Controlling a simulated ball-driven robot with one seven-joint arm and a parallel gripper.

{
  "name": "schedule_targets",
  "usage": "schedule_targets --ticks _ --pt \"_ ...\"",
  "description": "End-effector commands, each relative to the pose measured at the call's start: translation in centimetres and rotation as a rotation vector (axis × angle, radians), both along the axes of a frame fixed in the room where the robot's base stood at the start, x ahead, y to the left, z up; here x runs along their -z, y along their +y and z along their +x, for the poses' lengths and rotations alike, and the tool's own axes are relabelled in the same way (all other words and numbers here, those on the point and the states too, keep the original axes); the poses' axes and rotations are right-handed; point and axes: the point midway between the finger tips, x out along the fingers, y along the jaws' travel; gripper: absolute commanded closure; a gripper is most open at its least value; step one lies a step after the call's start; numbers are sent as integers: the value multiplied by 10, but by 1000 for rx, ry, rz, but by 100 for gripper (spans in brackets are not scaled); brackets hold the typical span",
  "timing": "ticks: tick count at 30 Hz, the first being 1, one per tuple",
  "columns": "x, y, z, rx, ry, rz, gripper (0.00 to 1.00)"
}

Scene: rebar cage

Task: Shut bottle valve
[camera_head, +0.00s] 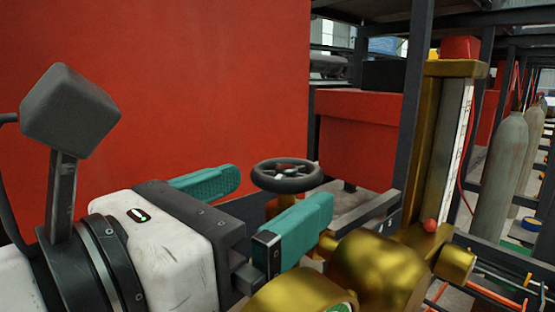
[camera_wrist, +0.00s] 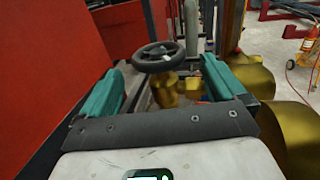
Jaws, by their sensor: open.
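The bottle valve's dark grey handwheel (camera_head: 287,175) sits on a brass-gold valve body, level in the head view. My gripper (camera_head: 262,198) has two teal fingers, spread wide apart and empty. In the head view the wheel is just beyond the fingertips, roughly in line with the gap between them. In the wrist view the handwheel (camera_wrist: 159,57) shows ahead, between and beyond my open gripper (camera_wrist: 160,80). The gold valve body (camera_wrist: 172,92) shows below the wheel. I cannot tell whether any finger touches it.
A large red panel (camera_head: 170,90) stands close on the left. A gold column (camera_head: 432,150) and rounded gold bodies (camera_head: 375,270) crowd the right and front. Grey gas bottles (camera_head: 500,175) stand farther right. Dark metal posts (camera_head: 415,100) frame the area behind.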

Motion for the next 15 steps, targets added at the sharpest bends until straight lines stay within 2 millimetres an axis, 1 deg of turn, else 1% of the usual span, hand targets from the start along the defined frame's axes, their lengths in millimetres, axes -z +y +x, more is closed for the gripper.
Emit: schedule_targets --ticks 3,9,15 --pt "-2 -14 14 2 0 0 3" --pt "-2 -33 34 0 -1 0 3" --pt "0 -41 44 -3 -2 1 3"
